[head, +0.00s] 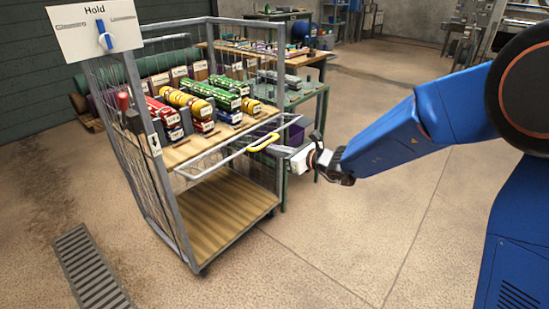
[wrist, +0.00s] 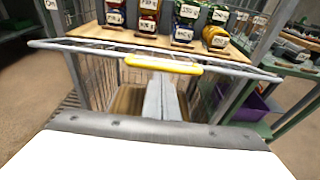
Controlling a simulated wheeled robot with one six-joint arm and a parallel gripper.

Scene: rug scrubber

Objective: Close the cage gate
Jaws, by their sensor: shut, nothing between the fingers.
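The cage (head: 185,215) is a grey wheeled mesh frame with an open front and wooden shelves. Its gate shows as a pale tube frame (head: 215,164) at the front of the upper shelf, with a yellow grip (head: 262,142) on its bar. In the wrist view the gate bar (wrist: 90,48) runs across the picture, with the yellow grip (wrist: 165,64) near the middle. My gripper (head: 280,149) is shut and empty, pointing at the bar from the right. In the wrist view its fingers (wrist: 163,85) lie just under the grip; I cannot tell whether they touch it.
Labelled coloured rolls (head: 185,103) fill the upper shelf; the lower shelf (head: 220,208) is bare. A red-handled lever (head: 123,101) and a "Hold" sign (head: 97,28) are on the left. A green bench (head: 318,100) and purple bin (head: 292,135) stand behind. Floor in front is clear.

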